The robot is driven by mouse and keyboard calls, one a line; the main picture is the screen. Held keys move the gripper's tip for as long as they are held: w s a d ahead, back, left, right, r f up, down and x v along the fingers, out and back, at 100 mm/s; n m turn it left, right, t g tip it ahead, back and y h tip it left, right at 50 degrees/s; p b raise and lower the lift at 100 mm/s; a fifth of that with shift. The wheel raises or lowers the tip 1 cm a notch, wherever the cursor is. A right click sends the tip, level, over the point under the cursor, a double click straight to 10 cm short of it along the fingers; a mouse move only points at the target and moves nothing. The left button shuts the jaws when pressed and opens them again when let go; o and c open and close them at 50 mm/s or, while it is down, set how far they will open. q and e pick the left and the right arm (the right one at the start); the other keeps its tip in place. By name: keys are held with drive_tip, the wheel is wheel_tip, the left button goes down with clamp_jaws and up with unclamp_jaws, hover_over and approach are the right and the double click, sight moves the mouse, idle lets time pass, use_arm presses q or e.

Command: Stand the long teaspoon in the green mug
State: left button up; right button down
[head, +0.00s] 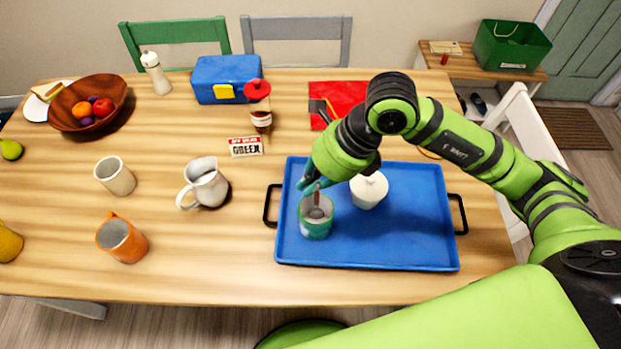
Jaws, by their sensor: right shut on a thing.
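The green mug (316,228) stands upright on the left part of the blue tray. A thin reddish-brown teaspoon (317,199) is at the mug's mouth, with its lower end inside the rim. My right gripper (312,184) is directly above the mug, shut on the teaspoon's upper part. The gripper hides the spoon's top, and I cannot tell whether the spoon touches the mug's bottom. My left gripper is not in view.
The blue tray (400,245) has black handles. Left of the tray are a white pitcher (207,184), an orange mug (122,240) and a cream cup (115,176). The tray's front right is clear.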

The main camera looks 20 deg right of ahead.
drive_tip(key=c, duration=1.3)
unclamp_jaws()
drive_tip(key=shift+c, duration=0.2)
drive_tip(key=v, duration=1.2)
